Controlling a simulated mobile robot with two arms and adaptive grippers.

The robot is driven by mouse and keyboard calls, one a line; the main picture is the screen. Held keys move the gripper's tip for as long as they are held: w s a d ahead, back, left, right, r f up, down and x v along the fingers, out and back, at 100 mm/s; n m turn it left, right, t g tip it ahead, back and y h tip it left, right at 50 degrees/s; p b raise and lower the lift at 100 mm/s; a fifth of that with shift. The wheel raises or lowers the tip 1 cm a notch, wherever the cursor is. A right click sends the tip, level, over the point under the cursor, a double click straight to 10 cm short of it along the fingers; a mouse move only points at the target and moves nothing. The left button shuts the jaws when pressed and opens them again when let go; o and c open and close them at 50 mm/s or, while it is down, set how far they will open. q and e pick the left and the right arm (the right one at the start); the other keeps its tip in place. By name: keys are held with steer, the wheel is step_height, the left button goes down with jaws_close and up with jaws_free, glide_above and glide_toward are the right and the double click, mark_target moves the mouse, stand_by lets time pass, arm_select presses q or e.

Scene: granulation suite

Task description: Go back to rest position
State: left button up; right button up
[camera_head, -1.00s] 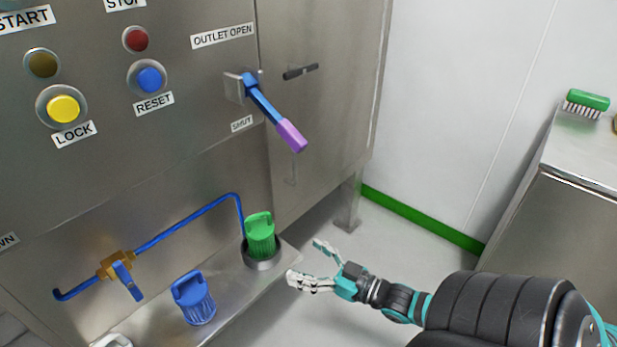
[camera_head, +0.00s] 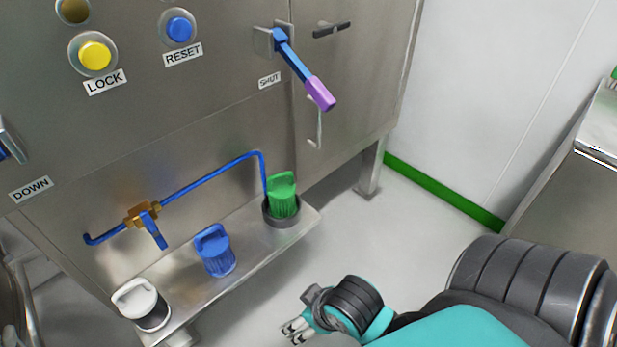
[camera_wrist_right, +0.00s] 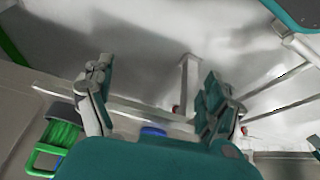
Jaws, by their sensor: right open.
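My right gripper (camera_head: 296,328) is low at the bottom of the head view, over the floor and in front of the steel shelf. In the right wrist view its two fingers (camera_wrist_right: 155,90) are spread apart with nothing between them. The green cap (camera_head: 283,196) sits in a dark round holder on the shelf, apart from the gripper. It also shows in the right wrist view (camera_wrist_right: 58,140) at the lower left. My left gripper is not in the head view.
The steel shelf (camera_head: 190,284) also carries a blue cap (camera_head: 215,252) and a white cap (camera_head: 142,302). A blue lever with a purple grip (camera_head: 320,94) juts from the panel. A steel cabinet (camera_head: 570,190) stands at right. The floor between is clear.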

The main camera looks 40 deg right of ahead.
stand_by(0.4)
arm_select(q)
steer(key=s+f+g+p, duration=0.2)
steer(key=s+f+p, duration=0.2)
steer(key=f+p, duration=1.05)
arm_select(e)
steer(key=s+f+g, duration=0.2)
steer(key=s+f, duration=0.2)
steer(key=f, duration=1)
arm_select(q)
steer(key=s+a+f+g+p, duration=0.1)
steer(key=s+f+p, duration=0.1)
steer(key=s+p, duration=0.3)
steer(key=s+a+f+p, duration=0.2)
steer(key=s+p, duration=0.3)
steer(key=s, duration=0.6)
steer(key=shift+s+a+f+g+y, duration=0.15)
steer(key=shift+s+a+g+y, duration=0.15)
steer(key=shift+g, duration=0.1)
arm_select(e)
steer(key=s+d+f+g, duration=0.1)
steer(key=s+f, duration=0.1)
steer(key=s, duration=0.6)
steer(key=s+d+f, duration=0.2)
steer(key=s+f, duration=0.1)
steer(key=s, duration=0.5)
steer(key=shift+s+d+g+h, duration=0.3)
steer(key=shift+g, duration=0.1)
